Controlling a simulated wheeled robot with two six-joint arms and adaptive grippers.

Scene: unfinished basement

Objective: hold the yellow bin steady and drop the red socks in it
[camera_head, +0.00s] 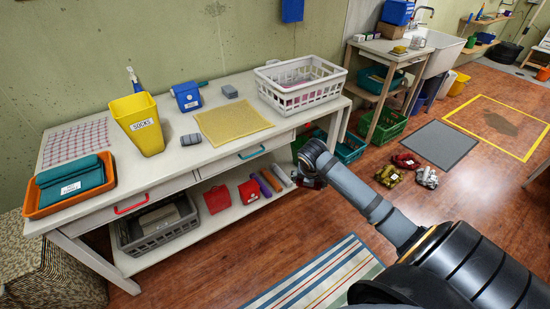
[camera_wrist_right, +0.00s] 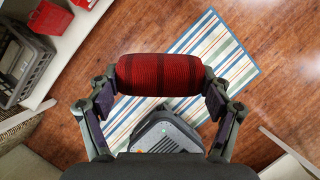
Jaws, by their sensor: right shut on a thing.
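The yellow bin (camera_head: 138,120) stands upright on the left half of the workbench, with a white SOCKS label on its front. Its inside is not clearly visible. The rolled red socks (camera_wrist_right: 160,74), with dark stripes, are held between the two fingers of my right gripper (camera_wrist_right: 160,86) in the right wrist view. In the head view my right gripper (camera_head: 311,168) is in front of the bench's right end, well to the right of the bin and apart from it. My left gripper is out of view, and nothing touches the bin.
The workbench (camera_head: 185,165) also holds an orange tray (camera_head: 50,206) with teal cloth, a grey roll (camera_head: 190,139), a yellow mat (camera_head: 232,122), a blue box (camera_head: 187,96) and a white basket (camera_head: 301,82). Bundles (camera_head: 405,161) lie on the floor to the right. A striped rug (camera_head: 325,280) lies in front.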

